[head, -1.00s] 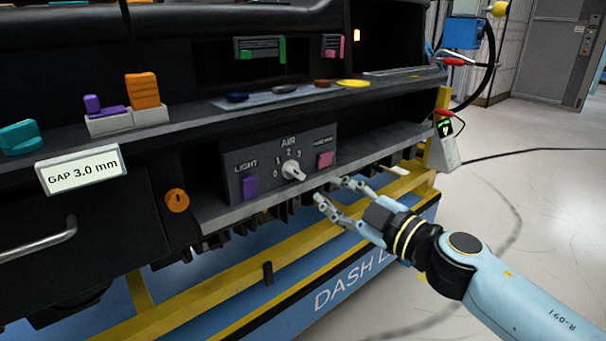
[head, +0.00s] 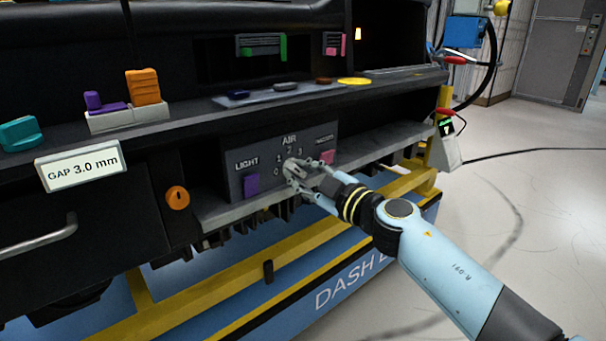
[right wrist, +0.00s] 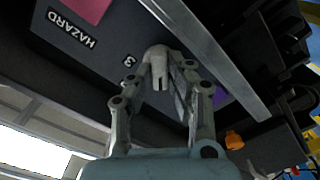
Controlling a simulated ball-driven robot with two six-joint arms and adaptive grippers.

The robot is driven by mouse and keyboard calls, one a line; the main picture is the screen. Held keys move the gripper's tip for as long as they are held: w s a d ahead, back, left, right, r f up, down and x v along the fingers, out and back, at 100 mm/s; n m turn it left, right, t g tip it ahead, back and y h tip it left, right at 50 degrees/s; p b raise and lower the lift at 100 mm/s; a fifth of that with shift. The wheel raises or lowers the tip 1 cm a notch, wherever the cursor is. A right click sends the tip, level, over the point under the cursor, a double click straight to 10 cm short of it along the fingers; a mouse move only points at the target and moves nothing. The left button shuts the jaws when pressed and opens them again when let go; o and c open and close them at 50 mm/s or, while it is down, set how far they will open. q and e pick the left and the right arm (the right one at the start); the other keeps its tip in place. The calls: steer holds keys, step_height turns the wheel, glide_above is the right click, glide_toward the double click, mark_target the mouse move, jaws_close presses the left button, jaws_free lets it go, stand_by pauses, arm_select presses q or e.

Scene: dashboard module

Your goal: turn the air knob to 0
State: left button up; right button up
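The air knob (head: 290,167) is a pale grey dial on the dark control panel (head: 232,188), under the word AIR with numbers around it. My right gripper (head: 288,172) is at the knob, one finger on each side. In the right wrist view the knob (right wrist: 158,62) sits between the two fingertips (right wrist: 160,72), which lie close to its sides. Whether both touch it I cannot tell. The fingers partly cover the knob in the head view, so its exact setting is hard to read. My left gripper is not in view.
The purple LIGHT button (head: 251,185) is left of the knob and the pink HAZARD button (head: 327,157) is right of it. A shelf edge (head: 240,208) runs just below the panel. An orange round knob (head: 177,198) is farther left.

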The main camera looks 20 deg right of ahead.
jaws_close()
steer(key=n, duration=0.3)
steer(key=shift+p, duration=0.4)
steer(key=n, duration=0.5)
steer(key=shift+f+n, duration=0.15)
steer(key=shift+n, duration=0.25)
steer(key=shift+o, duration=1.8)
jaws_free()
